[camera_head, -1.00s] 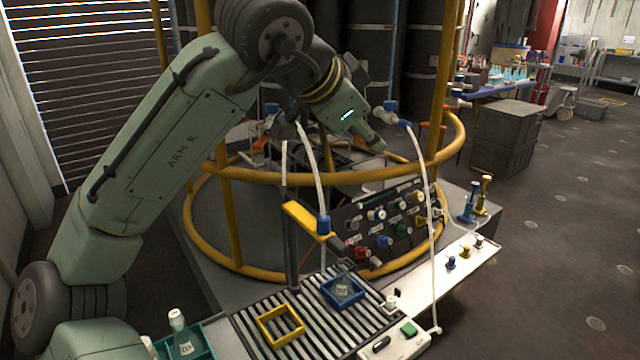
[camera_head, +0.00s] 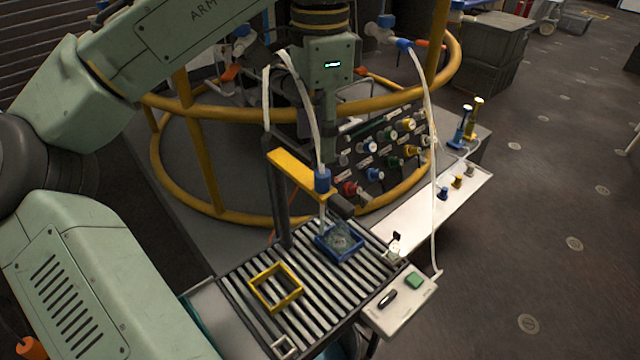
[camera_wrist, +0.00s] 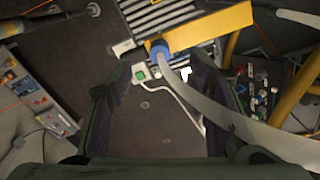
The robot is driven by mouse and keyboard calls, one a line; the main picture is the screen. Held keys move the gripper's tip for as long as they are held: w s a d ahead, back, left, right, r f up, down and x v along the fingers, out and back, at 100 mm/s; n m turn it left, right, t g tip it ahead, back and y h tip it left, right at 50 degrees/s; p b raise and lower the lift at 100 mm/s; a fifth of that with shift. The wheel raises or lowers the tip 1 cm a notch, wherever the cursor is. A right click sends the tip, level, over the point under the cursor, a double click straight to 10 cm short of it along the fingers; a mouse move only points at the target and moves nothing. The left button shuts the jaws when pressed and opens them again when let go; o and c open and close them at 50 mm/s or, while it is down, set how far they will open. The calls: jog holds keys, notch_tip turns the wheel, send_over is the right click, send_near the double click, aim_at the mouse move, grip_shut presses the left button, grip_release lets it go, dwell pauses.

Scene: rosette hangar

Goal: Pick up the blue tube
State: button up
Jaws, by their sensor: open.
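A pale tube (camera_head: 303,115) with a blue collar (camera_head: 322,181) hangs down at the yellow bracket (camera_head: 297,170) over the roller conveyor. In the wrist view the blue collar (camera_wrist: 158,50) is beyond the fingers, near the top middle, and its pale tube (camera_wrist: 225,110) runs across the right finger. My gripper (camera_wrist: 155,95) is open, with nothing between its fingers. In the head view my wrist hangs just behind and right of this tube; the fingers are dark and partly hidden. A second pale tube (camera_head: 430,130) with a blue end (camera_head: 404,43) hangs farther right.
A yellow frame (camera_head: 253,287) and a blue tray (camera_head: 318,247) with a clear item sit on the conveyor (camera_head: 240,300). Yellow ring rails (camera_head: 215,215) surround the stand. A panel with coloured knobs (camera_head: 375,147) stands behind. A control box with a green button (camera_head: 413,281) is right of the conveyor.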

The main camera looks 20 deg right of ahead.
aim_at(323, 172)
jog(key=shift+d+f+p, duration=0.2)
jog(key=shift+f+p, duration=0.2)
jog(key=shift+f, duration=3.1)
jog(key=shift+c, duration=0.6)
jog(key=c, duration=0.9)
jog(key=shift+r, duration=0.1)
notch_tip(323, 172, up, 18)
jog(key=p, duration=0.2)
jog(key=shift+p, duration=0.4)
